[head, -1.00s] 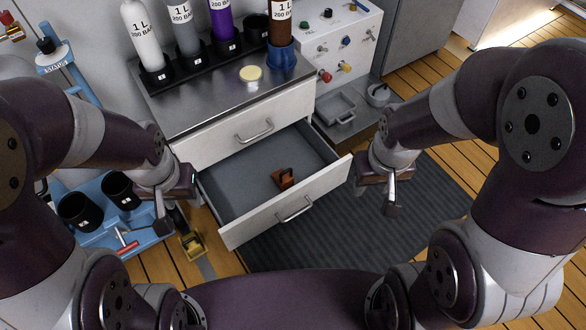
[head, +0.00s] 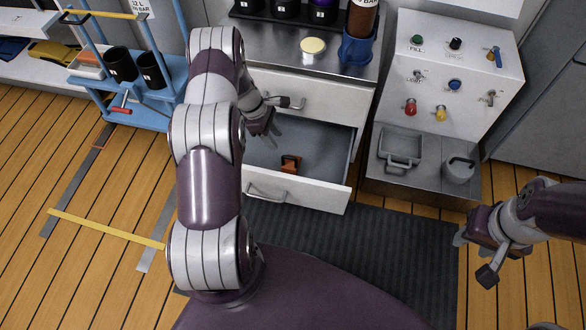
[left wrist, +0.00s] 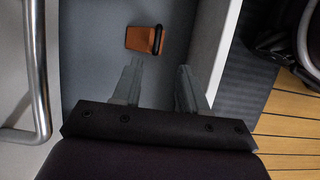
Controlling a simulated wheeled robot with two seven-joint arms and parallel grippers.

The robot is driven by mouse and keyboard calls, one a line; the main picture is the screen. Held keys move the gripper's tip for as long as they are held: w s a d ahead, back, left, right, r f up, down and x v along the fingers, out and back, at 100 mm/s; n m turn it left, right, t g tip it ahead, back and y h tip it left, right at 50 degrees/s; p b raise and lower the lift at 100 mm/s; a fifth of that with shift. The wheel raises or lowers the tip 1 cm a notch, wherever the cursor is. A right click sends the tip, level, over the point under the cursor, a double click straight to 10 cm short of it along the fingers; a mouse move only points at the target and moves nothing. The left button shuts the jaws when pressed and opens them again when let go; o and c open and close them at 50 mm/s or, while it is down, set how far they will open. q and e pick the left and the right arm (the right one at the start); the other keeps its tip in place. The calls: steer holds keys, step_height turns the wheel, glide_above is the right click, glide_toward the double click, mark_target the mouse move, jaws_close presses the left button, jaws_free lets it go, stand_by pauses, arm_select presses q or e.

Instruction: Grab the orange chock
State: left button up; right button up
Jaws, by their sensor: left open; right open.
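The orange chock (head: 291,164) lies on the grey floor of the open lower drawer (head: 302,194). My left gripper (head: 272,134) is over the left part of the drawer, open and empty, apart from the chock. Its two grey fingers (left wrist: 158,78) point toward the chock in the left wrist view. My right gripper (head: 472,256) is open and empty, out at the right above the wooden floor.
The upper drawer (head: 310,98) is closed, with its handle close to my left gripper. A steel top above holds bottles and a yellow disc (head: 313,46). A valve panel (head: 450,75) and grey tray (head: 400,150) stand right. A blue cart (head: 150,115) stands left.

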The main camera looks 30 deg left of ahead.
mark_target(289, 157)
arm_select(q)
steer(key=b+x, duration=0.8)
steer(key=x, duration=0.4)
steer(key=shift+w+f, duration=0.15)
steer(key=shift+f, duration=0.05)
steer(key=shift+r, duration=0.2)
jaws_close()
stand_by(0.5)
